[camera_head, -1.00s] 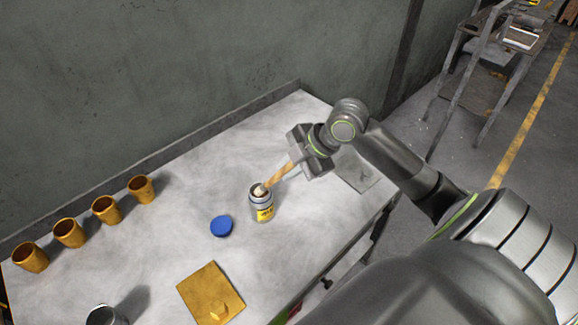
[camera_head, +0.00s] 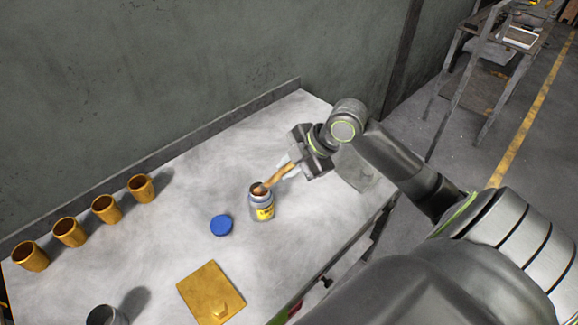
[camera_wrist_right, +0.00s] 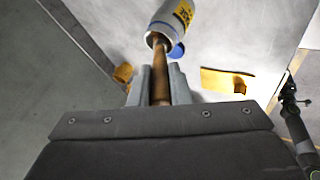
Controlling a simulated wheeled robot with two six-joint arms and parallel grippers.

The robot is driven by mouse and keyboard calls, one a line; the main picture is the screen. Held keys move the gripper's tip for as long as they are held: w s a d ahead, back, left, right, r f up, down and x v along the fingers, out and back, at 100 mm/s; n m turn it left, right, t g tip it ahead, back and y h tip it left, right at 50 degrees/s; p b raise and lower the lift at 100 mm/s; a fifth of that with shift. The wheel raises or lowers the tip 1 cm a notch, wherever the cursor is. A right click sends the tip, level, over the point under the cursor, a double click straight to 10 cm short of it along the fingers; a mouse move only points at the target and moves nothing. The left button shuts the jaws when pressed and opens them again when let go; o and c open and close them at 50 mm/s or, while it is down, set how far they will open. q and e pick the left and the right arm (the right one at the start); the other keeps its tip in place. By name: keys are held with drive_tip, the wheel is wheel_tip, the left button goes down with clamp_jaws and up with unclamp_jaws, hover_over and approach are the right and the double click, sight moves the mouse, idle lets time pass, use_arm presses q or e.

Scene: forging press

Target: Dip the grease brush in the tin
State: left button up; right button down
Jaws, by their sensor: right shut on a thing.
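The grease brush (camera_head: 283,174) has a wooden handle and slants down to the left, its lower end inside the mouth of the tin. The tin (camera_head: 262,208) is a small grey can with a yellow label, open at the top, standing upright on the bench. My right gripper (camera_head: 296,166) is shut on the brush handle, to the upper right of the tin and apart from it. In the right wrist view the handle (camera_wrist_right: 160,85) runs between the fingers into the tin (camera_wrist_right: 172,22). The bristles are hidden in the tin. My left gripper is not in view.
A blue lid (camera_head: 221,225) lies on the bench (camera_head: 170,240) left of the tin. A yellow plate with a knob (camera_head: 208,290) lies nearer. Several orange cups (camera_head: 105,209) line the back, and a grey can (camera_head: 103,315) stands at the front left. A wall is behind.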

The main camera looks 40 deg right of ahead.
wheel_tip(320, 180, up, 7)
drive_tip(key=p, duration=0.6)
drive_tip(key=shift+p, duration=0.3)
drive_tip(key=shift+f, duration=0.1)
idle(0.3)
